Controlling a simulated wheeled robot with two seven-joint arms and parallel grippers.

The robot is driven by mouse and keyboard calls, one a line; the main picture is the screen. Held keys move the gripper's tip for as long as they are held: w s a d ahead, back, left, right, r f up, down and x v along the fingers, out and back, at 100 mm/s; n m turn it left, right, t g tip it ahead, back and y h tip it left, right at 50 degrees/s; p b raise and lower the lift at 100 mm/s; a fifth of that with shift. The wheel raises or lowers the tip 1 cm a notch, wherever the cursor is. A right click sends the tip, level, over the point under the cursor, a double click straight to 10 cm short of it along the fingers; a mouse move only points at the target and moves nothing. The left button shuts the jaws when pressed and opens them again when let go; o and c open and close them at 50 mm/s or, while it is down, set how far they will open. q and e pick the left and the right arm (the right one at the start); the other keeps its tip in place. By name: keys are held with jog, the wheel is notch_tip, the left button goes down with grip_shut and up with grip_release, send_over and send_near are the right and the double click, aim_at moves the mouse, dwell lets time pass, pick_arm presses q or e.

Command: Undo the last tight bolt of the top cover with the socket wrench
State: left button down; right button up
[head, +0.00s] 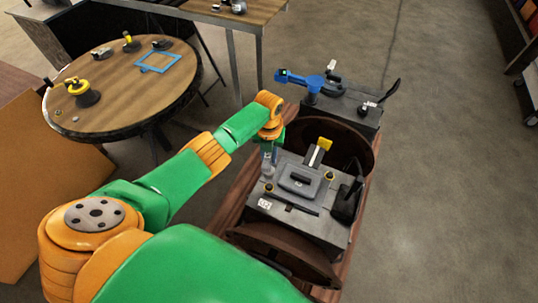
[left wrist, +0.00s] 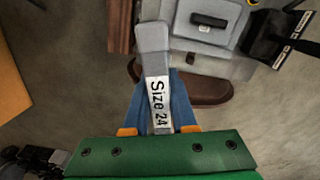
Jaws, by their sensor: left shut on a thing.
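My left gripper (left wrist: 160,105) is shut on a grey wrench (left wrist: 152,40) with a white "Size 24" label. In the head view this gripper (head: 268,160) is beside the left edge of the grey engine block, and the wrench is hard to make out there. The top cover (head: 300,180), a grey plate with a dark handle, sits on the block; it also shows in the left wrist view (left wrist: 211,21). A brass-coloured bolt (head: 269,188) is at its front left and another (head: 329,175) at its right. My right gripper is not in view.
A black lever part (head: 345,203) stands at the block's right, and a yellow-ended part (head: 324,144) at its back. Brown round housings (head: 350,135) flank the block. Behind is a second grey block with a blue tool (head: 300,81). A round table (head: 120,110) stands left.

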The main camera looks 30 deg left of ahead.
pick_arm(q)
jog(key=shift+s+d+r+p, duration=0.25)
jog(key=shift+s+p, duration=0.25)
jog(key=shift+p, duration=0.75)
jog(key=shift+s+d+r+p, duration=0.2)
jog(key=shift+s+p, duration=0.3)
jog(key=shift+p, duration=0.75)
jog(key=s, duration=0.1)
jog(key=s+d, duration=0.1)
jog(key=s+d+f, duration=0.1)
jog(key=s, duration=0.1)
jog(key=shift+s+f, duration=0.1)
